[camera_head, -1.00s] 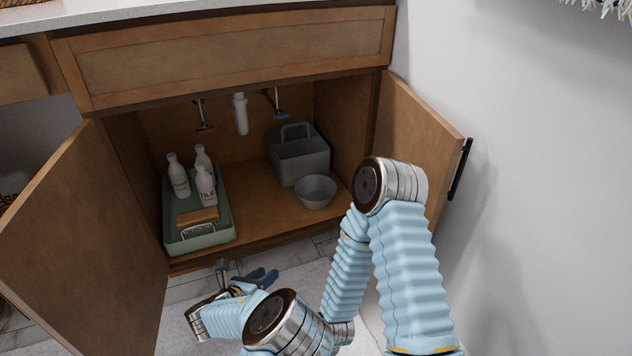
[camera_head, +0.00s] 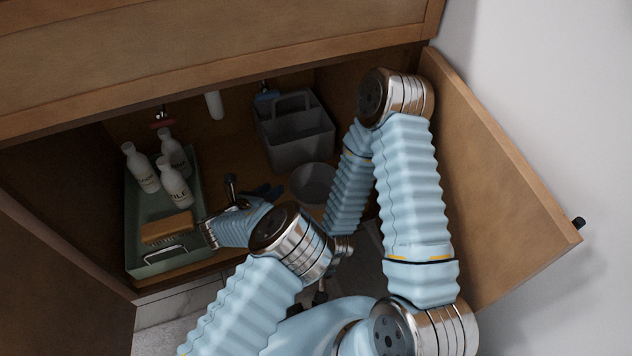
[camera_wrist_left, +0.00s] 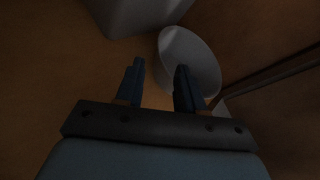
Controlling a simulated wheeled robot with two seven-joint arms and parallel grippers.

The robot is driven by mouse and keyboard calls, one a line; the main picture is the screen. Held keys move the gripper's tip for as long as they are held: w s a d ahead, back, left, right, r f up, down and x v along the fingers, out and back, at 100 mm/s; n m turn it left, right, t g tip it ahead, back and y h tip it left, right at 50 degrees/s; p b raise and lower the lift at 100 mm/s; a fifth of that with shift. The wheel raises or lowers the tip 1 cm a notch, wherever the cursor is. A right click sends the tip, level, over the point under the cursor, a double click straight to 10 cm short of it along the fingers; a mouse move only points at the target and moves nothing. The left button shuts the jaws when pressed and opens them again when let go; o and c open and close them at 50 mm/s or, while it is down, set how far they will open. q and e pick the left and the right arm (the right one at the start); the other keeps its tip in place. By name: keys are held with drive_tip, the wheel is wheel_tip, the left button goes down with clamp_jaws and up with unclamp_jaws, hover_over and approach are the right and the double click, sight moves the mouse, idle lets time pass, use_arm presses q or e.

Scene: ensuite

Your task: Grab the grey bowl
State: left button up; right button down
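The grey bowl (camera_head: 311,180) sits on the cabinet floor, in front of the grey caddy. Its lower right side is partly hidden by my arm. My left gripper (camera_head: 258,191) is inside the cabinet, just left of the bowl, with dark blue fingers. In the left wrist view the gripper (camera_wrist_left: 160,75) is open, its fingers apart with nothing held. There the bowl (camera_wrist_left: 196,55) lies ahead and to the right, and the right finger overlaps its near left part. I cannot tell whether that finger touches the bowl.
The grey caddy (camera_head: 296,145) stands behind the bowl. A green tray (camera_head: 136,225) with white bottles (camera_head: 175,187) and a brush (camera_head: 167,227) is on the left. The open right door (camera_head: 510,185) flanks my right arm. A pipe (camera_head: 214,104) hangs above.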

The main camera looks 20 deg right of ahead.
use_arm(q)
drive_tip(key=b, duration=0.1)
approach(299, 171)
drive_tip(key=shift+x, duration=0.85)
drive_tip(key=b+x, duration=0.1)
drive_tip(key=x, duration=0.4)
drive_tip(key=shift+a+f+b, duration=0.1)
drive_tip(key=shift+a+b, duration=0.05)
drive_tip(key=shift+b, duration=0.2)
drive_tip(key=shift+w+d, duration=0.15)
drive_tip(key=shift+d, duration=0.15)
drive_tip(key=shift+c, duration=0.3)
clamp_jaws()
